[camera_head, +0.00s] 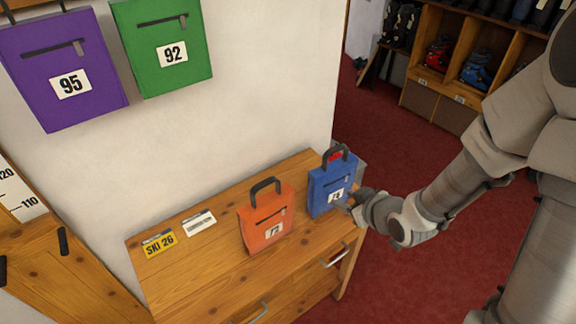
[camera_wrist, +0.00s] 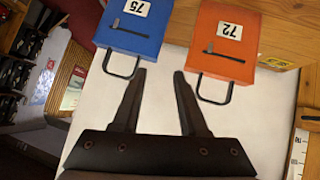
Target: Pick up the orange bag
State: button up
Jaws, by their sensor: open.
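The orange bag (camera_head: 266,216) stands upright on the wooden dresser top, with a dark handle and a white label reading 72. It also shows in the wrist view (camera_wrist: 224,45), at upper right, with its handle hanging toward the fingers. My gripper (camera_head: 352,199) is at the right end of the dresser, beside the blue bag and apart from the orange one. In the wrist view my gripper (camera_wrist: 160,75) has its two dark fingers spread, with nothing between them. Its fingertips are mostly hidden in the head view.
A blue bag (camera_head: 330,183) labelled 75 stands right of the orange bag, close to my gripper. A yellow SKI 26 card (camera_head: 158,243) and a white card (camera_head: 200,223) lie to the left. Purple (camera_head: 66,67) and green (camera_head: 163,48) bags hang on the wall.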

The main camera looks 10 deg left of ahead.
aim_at(279, 185)
jog(key=s+a+f+y+b, duration=0.1)
jog(key=s+a+y+b, duration=0.1)
jog(key=a+y+b, duration=0.3)
jog(key=a, duration=0.4)
jog(key=shift+f+t+y+b, duration=0.25)
jog(key=shift+t+y+b, duration=0.05)
jog(key=shift+b, duration=0.1)
jog(key=b, duration=0.2)
jog(key=shift+w+a+f+b, duration=0.1)
jog(key=shift+a+b, duration=0.25)
jog(key=shift+b, duration=0.05)
jog(key=x, duration=0.4)
jog(key=b+x, duration=0.1)
jog(key=x, duration=0.4)
jog(key=shift+w+a, duration=0.25)
jog(key=shift+w, duration=0.05)
jog(key=shift+x, duration=2.55)
jog(key=shift+d, duration=0.1)
grip_shut()
